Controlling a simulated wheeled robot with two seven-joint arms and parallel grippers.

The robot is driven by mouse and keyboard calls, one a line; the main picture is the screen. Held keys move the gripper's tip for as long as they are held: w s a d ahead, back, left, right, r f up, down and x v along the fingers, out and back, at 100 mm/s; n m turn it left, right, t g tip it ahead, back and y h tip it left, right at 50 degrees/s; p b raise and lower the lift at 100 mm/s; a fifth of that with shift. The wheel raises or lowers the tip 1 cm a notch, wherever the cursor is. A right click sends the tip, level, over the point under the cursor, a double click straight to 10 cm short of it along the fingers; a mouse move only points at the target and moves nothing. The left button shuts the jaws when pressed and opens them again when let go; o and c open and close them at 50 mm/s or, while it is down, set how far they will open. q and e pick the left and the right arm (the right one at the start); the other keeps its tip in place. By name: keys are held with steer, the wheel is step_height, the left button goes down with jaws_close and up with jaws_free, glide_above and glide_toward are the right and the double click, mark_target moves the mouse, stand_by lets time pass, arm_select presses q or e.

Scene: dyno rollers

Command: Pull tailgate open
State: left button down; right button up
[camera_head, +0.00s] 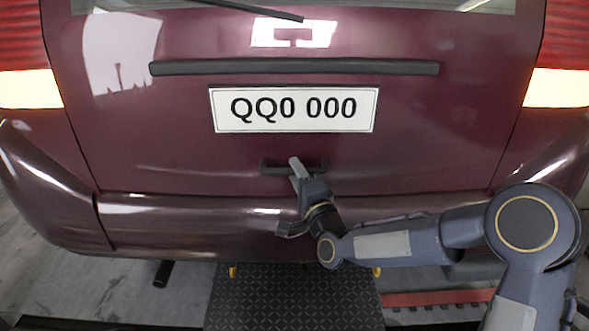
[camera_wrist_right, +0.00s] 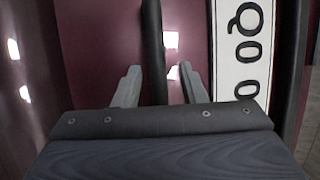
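The maroon tailgate (camera_head: 420,130) of a car fills the head view and looks shut. Its short dark handle (camera_head: 275,168) sits below the white number plate (camera_head: 294,109). My right gripper (camera_head: 297,168) is at the middle of the handle. In the right wrist view the gripper (camera_wrist_right: 160,84) is open. Its two grey fingers are spread on either side of the dark handle bar (camera_wrist_right: 153,45), with gaps showing between. Whether the bar lies fully between the fingertips or just beyond them I cannot tell. My left gripper is not in view.
A long dark trim bar (camera_head: 294,67) runs above the plate. The bumper (camera_head: 170,220) juts out below the tailgate. A dark tread plate (camera_head: 290,300) lies on the floor under the rear, with a red strip (camera_head: 440,298) to its right. Tail lights flank the tailgate.

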steer(key=shift+x, duration=0.9)
jaws_close()
